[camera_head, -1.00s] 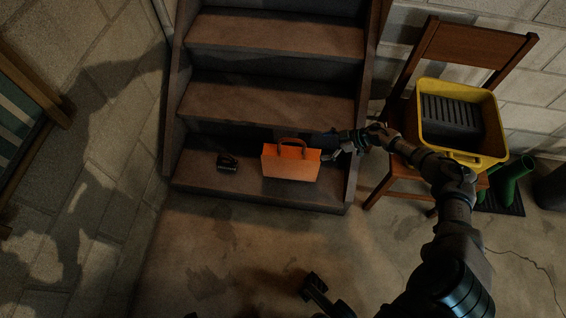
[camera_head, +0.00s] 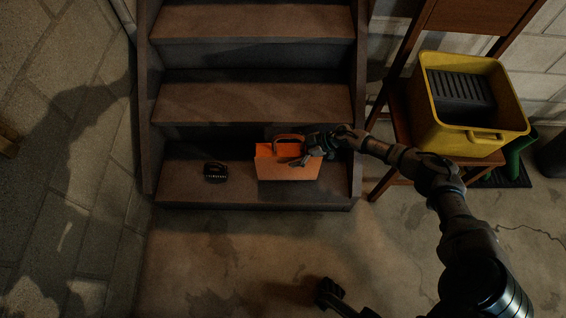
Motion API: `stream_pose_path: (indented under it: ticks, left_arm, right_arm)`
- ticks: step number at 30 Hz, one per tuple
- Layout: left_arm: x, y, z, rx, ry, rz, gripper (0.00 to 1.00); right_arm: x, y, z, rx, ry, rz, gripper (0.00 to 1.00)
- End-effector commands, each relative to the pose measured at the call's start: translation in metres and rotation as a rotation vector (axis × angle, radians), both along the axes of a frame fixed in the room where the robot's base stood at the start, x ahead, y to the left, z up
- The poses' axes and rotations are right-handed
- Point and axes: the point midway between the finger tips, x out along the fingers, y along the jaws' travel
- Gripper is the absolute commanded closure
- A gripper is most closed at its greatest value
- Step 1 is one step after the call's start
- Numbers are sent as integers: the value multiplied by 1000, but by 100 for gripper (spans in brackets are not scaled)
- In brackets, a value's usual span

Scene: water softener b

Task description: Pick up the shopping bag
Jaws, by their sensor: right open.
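The orange shopping bag (camera_head: 287,172) stands upright on the lowest stair step, with its brown handle arched above its top. My right gripper (camera_head: 302,158) is at the bag's upper right, beside the handle and overlapping the bag's top edge in the picture. Its fingers look open. I cannot tell whether they touch the bag or the handle. A dark part at the bottom (camera_head: 330,294) may belong to my left arm, but its fingers cannot be made out.
A small black object (camera_head: 215,172) sits on the same step (camera_head: 185,190), left of the bag. A wooden chair (camera_head: 398,115) with a yellow bin (camera_head: 440,125) stands right of the stairs. Green boots (camera_head: 517,152) are behind it. The floor before the stairs is clear.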

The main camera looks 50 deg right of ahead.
Motion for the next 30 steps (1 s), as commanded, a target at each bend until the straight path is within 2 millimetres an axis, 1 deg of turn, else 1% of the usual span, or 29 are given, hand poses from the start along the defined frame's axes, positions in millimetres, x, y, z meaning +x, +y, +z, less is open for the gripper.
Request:
stream_pose_path:
  ticks: [5,8,9,11,12,14,15,16,17,25,30]
  left_arm:
    - [-1,1,2,-2,-2,-1,60]
    - [1,1,1,-1,-1,0,60]
    - [3,0,-1,0,3,0,60]
    - [4,0,-1,1,5,0,60]
    - [4,0,-1,1,5,0,60]
    - [4,0,-1,1,5,0,60]
    - [4,0,-1,1,5,0,60]
    - [4,0,-1,1,5,0,60]
    - [4,0,-1,1,5,0,60]
    - [3,0,1,-1,1,-1,60]
    - [-1,1,8,-5,-8,-1,60]
  right_arm:
    - [0,1,2,-1,-1,1,0]
    - [0,2,3,-3,-1,2,22]
    - [0,2,3,-4,-1,2,32]
    - [0,2,3,-3,0,2,48]
    - [0,2,2,-3,0,2,57]
    - [0,2,2,-2,1,2,72]
    - [0,2,1,-2,1,2,82]
    - [0,1,1,-1,1,1,90]
    - [0,1,1,0,0,1,92]
    - [0,1,1,-1,2,1,92]
    - [0,0,11,-2,-1,0,92]
